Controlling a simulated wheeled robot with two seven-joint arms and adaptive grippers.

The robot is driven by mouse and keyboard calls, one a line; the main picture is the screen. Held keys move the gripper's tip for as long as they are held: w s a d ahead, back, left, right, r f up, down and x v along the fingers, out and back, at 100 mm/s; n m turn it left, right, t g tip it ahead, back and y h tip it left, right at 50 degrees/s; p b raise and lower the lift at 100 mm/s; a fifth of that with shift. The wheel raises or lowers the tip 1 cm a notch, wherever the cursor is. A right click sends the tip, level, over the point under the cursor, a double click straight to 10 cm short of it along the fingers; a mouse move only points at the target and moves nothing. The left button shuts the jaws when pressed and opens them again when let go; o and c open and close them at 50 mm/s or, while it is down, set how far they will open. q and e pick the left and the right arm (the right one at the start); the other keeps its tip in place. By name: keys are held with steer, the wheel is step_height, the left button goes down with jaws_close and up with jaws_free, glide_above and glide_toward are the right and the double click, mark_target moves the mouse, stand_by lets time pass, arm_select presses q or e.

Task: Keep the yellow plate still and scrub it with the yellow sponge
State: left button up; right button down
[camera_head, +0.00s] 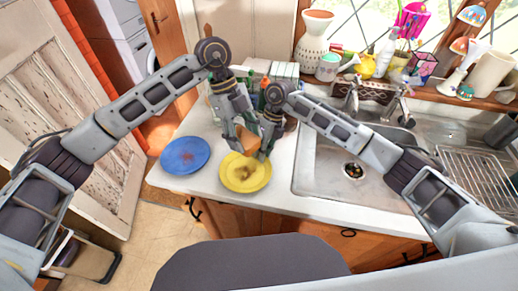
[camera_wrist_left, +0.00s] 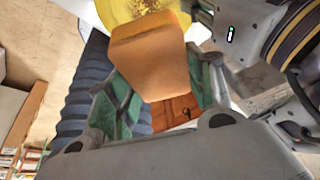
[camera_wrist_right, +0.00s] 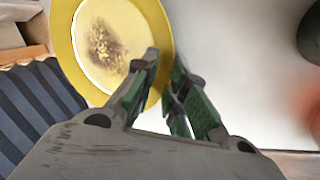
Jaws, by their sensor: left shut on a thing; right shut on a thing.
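The yellow plate (camera_head: 262,181) lies on the counter left of the sink, with a brown stain in its middle. The sponge (camera_head: 247,139) looks orange-yellow and is a thick block. My left gripper (camera_head: 238,146) is shut on the sponge, which fills the space between its fingers in the left wrist view (camera_wrist_left: 150,65). The sponge is over the far part of the plate; I cannot tell whether it touches. My right gripper (camera_head: 263,155) is shut on the plate's right rim. The right wrist view shows the plate's rim (camera_wrist_right: 66,50) and stain, with the fingers at the rim.
A blue plate (camera_head: 185,155) with a reddish stain lies on the counter to the left. The sink (camera_head: 330,170) is to the right. Bottles (camera_head: 252,88) stand behind the grippers, and vases and ornaments line the windowsill. The counter's front edge is close to the yellow plate.

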arm_select(q)
step_height(320, 180, down, 7)
steer(key=shift+r, duration=0.15)
steer(key=shift+f, duration=0.2)
stand_by(0.4)
glide_above(247, 175)
steer(key=w, duration=0.1)
steer(key=shift+f, duration=2.95)
steer(key=shift+f, duration=0.6)
steer(key=shift+d, duration=0.15)
steer(key=shift+s+d, duration=0.15)
steer(key=shift+d, duration=0.25)
steer(key=shift+a, duration=0.1)
steer(key=shift+w+a, duration=0.15)
steer(key=shift+a, duration=0.35)
steer(key=shift+w+a, duration=0.15)
steer(key=shift+a, duration=0.35)
